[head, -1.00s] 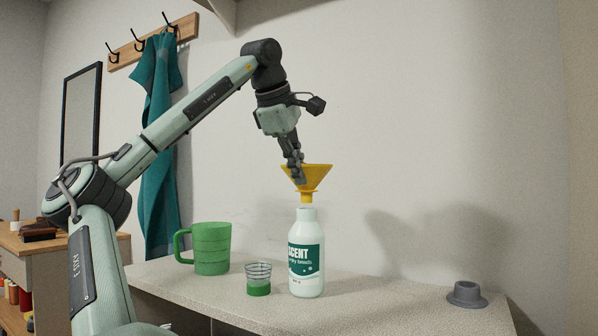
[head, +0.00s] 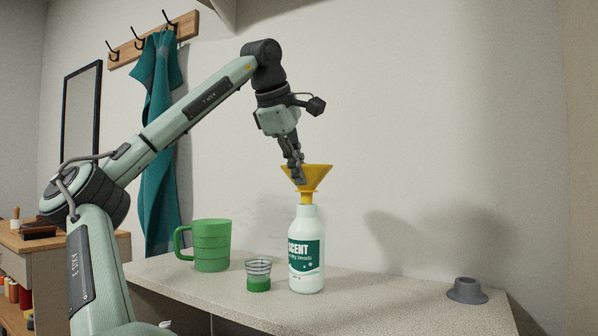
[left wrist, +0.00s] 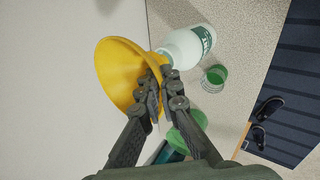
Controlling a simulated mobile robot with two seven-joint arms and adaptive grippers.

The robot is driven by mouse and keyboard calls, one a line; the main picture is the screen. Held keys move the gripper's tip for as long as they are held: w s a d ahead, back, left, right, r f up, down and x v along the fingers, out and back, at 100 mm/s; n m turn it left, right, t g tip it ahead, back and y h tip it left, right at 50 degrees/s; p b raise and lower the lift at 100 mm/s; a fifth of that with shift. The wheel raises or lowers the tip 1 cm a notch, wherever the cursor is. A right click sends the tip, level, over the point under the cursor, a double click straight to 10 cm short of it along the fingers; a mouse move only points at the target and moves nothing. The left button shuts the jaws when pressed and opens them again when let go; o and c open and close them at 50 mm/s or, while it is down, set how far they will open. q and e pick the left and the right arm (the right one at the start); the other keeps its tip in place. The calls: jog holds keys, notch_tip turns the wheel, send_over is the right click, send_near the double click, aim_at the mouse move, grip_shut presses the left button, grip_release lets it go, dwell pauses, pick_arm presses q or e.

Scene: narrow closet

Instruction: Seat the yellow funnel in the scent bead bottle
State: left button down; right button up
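The yellow funnel (head: 315,178) is upright over the white scent bead bottle (head: 306,268), which has a teal label and stands on the counter. Its spout reaches the bottle's mouth in the head view. I cannot tell whether the spout tip is inside. My left gripper (head: 298,176) is shut on the funnel's left side wall. In the left wrist view, the fingers (left wrist: 155,98) pinch the funnel (left wrist: 122,72), and the bottle (left wrist: 187,46) lies just beyond the spout. My right gripper is in neither view.
A green mug (head: 211,246) and a small clear cup with green contents (head: 258,274) stand left of the bottle on the speckled counter (head: 390,300). The counter between bottle and plug is clear. The wall rises close behind.

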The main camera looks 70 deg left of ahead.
pick_arm(q)
jog(key=shift+f+b, duration=1)
jog(key=shift+f, duration=0.2)
dwell(0.3)
jog(key=c, duration=1.6)
grip_release()
jog(key=shift+c, duration=0.2)
jog(key=shift+r, duration=0.1)
jog(key=v, duration=1.2)
jog(key=shift+d, duration=0.1)
